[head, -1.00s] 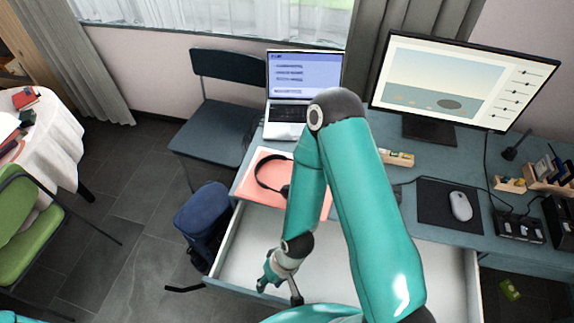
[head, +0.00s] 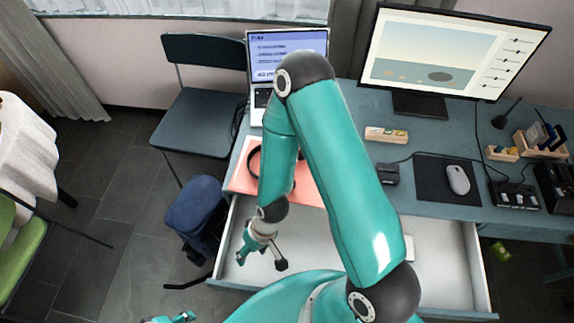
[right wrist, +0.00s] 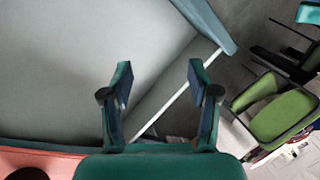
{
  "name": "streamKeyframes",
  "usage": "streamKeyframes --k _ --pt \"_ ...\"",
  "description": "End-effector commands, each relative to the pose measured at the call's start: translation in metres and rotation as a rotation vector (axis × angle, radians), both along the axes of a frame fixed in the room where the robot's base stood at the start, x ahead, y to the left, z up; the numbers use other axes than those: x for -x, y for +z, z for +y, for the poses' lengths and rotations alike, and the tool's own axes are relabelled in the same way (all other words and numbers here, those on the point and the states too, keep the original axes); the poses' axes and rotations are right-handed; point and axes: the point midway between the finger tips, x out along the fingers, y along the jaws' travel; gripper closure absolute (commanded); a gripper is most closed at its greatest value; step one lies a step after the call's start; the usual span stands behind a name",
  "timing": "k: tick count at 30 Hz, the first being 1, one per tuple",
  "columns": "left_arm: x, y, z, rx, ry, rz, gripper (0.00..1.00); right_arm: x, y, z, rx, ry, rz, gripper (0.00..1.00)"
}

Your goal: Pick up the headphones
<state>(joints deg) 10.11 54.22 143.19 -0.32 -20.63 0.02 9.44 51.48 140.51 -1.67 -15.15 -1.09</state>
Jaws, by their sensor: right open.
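The black headphones (head: 253,163) lie on the salmon-pink mat (head: 240,181) at the desk's left front. Only the left part of the headband arc shows in the head view; my right forearm hides the rest. A dark round part on the mat (right wrist: 68,165) shows at the lower left of the right wrist view. My right gripper (head: 261,258) is open and empty over the open drawer, in front of the mat and apart from the headphones. Its two fingers (right wrist: 160,82) stand apart in the right wrist view. A teal tip of my left gripper (head: 178,317) shows at the bottom edge.
The pale drawer (head: 440,235) is pulled out below the desk. A laptop (head: 287,58), a monitor (head: 450,50) and a mouse (head: 458,179) stand on the desk. A blue bag (head: 195,210) and a dark chair (head: 200,120) are to the left.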

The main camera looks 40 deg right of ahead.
Motion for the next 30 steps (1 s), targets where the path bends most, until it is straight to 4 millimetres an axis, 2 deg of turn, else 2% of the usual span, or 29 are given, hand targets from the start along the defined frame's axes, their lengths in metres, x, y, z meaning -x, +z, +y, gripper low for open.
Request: streamKeyframes --k 2,5,9,12,15,18,21,25,30 --pt "0.000 -0.017 0.000 0.000 0.000 0.000 0.60 -0.027 -0.001 -0.009 0.005 0.058 -0.036 0.40" --pt "0.000 -0.035 0.000 0.000 0.000 0.000 0.60 -0.062 0.011 -0.030 0.026 0.168 -0.075 0.40" --pt "0.000 -0.063 0.000 0.000 0.000 0.000 0.60 -0.107 0.049 -0.079 0.110 0.343 -0.117 0.40" --pt "0.000 -0.080 0.000 0.000 0.000 0.000 0.60 -0.123 0.089 -0.120 0.188 0.447 -0.121 0.40" --pt "0.000 -0.093 0.000 0.000 0.000 0.000 0.60 -0.125 0.128 -0.157 0.262 0.518 -0.105 0.40" --pt "0.000 -0.101 0.000 0.000 0.000 0.000 0.60 -0.119 0.161 -0.185 0.315 0.556 -0.083 0.40" --pt "0.000 -0.105 0.000 0.000 0.000 0.000 0.60 -0.112 0.181 -0.200 0.345 0.576 -0.062 0.40" --pt "0.000 -0.105 0.000 0.000 0.000 0.000 0.60 -0.107 0.182 -0.207 0.356 0.586 -0.047 0.40" --pt "0.000 -0.104 0.000 0.000 0.000 0.000 0.60 -0.107 0.152 -0.206 0.353 0.587 -0.042 0.40"
